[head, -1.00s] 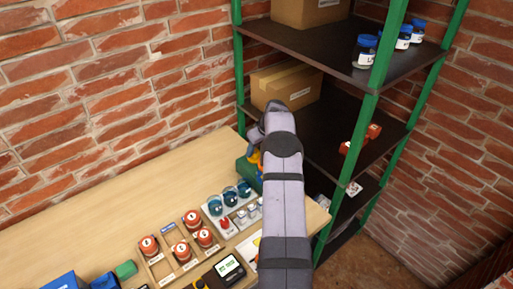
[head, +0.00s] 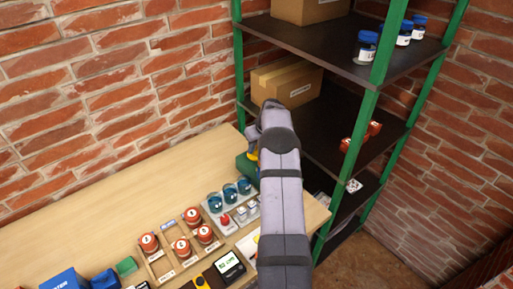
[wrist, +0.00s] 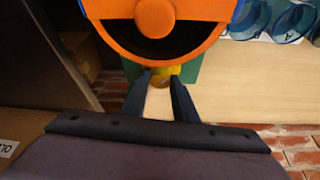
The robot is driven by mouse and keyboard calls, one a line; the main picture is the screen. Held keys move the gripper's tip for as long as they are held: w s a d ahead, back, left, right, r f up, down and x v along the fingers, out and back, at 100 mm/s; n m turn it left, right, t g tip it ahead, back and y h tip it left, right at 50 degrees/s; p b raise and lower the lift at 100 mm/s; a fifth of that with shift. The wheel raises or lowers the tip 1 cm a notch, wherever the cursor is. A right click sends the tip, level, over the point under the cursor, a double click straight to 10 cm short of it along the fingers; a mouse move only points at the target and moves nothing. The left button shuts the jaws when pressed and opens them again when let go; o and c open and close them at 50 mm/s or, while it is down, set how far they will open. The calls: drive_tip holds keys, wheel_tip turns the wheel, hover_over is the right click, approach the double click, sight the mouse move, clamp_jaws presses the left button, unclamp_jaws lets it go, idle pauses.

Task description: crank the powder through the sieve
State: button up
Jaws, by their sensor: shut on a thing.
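The sieve shows close up in the wrist view as an orange ring (wrist: 205,48) with an orange hub and a dark half-round opening, on a blue body. A yellow crank knob (wrist: 172,71) shows just below the ring, at the tips of my gripper (wrist: 162,80). My gripper is shut on the knob, with a dark finger on each side. In the head view, the sieve's green base (head: 246,168) stands at the table's far right end. My arm hides most of the sieve there. I cannot see any powder in the sieve.
Left of my arm, a white tray (head: 214,223) holds blue-topped jars. A wooden rack (head: 163,267) holds several red-lidded jars. A black display device (head: 229,266) sits at the front. The shelf unit (head: 330,130) rises close at right. The table's left and back are clear.

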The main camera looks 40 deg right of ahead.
drive_tip(key=shift+a+m+h+b, duration=0.15)
drive_tip(key=shift+m+h+b, duration=0.35)
drive_tip(key=shift+m, duration=1.2)
drive_tip(key=o, duration=1)
drive_tip(key=shift+o, duration=0.2)
drive_tip(key=b+v, duration=0.2)
drive_tip(key=v, duration=0.5)
drive_tip(key=shift+b, duration=0.3)
drive_tip(key=shift+a+r, duration=0.15)
